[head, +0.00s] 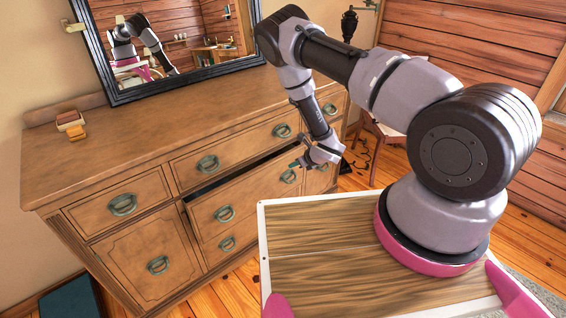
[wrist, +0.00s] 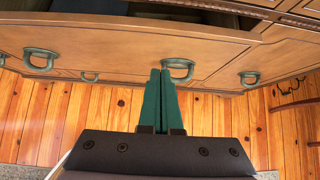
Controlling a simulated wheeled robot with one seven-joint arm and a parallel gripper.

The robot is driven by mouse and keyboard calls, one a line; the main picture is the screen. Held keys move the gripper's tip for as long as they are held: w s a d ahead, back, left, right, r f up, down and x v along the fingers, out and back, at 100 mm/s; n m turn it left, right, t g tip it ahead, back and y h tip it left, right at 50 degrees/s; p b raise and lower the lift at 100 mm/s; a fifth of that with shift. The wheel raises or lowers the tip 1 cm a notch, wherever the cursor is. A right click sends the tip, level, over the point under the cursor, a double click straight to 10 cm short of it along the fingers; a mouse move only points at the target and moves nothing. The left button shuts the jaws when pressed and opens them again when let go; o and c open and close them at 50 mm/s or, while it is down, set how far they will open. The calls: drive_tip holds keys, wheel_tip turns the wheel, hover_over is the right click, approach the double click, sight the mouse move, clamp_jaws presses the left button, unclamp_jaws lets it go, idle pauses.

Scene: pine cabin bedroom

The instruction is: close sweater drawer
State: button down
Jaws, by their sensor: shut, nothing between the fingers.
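The sweater drawer (head: 255,192) is in the middle of a wooden dresser (head: 140,165). It stands partly open, with a dark gap along its top edge. In the wrist view the drawer front (wrist: 110,50) spans the picture, with green ring handles left (wrist: 40,60) and right (wrist: 178,68). Its dark inside shows at the top, with something bluish (wrist: 90,5) in it. My gripper (head: 294,165) is at the right part of the drawer front. Its green fingers (wrist: 160,72) are shut and empty, beside the right handle. I cannot tell whether they touch the front.
A mirror (head: 170,45) and small blocks (head: 70,123) are on the dresser top. A chair (head: 385,135) stands beyond its right end. A dark blue box (head: 70,297) is on the floor at lower left. Wooden floor (head: 215,297) shows in front of the dresser.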

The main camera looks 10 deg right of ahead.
sight(279, 164)
drive_tip(key=shift+w+a+f, duration=0.45)
drive_tip(key=shift+w+a, duration=0.2)
drive_tip(key=shift+w, duration=0.3)
drive_tip(key=shift+w+a+f, duration=0.45)
drive_tip(key=shift+w+a, duration=0.15)
drive_tip(key=shift+w, duration=0.3)
drive_tip(key=shift+w+a+f, duration=0.45)
drive_tip(key=shift+w+a, duration=0.2)
drive_tip(key=shift+w, duration=0.3)
drive_tip(key=w+a, duration=0.2)
drive_tip(key=w, duration=0.1)
drive_tip(key=shift+w+a, duration=0.25)
drive_tip(key=shift+w, duration=0.05)
drive_tip(key=shift+w+a+r, duration=0.15)
drive_tip(key=shift+w+a, duration=0.05)
drive_tip(key=shift+w, duration=0.15)
drive_tip(key=shift+a, duration=0.1)
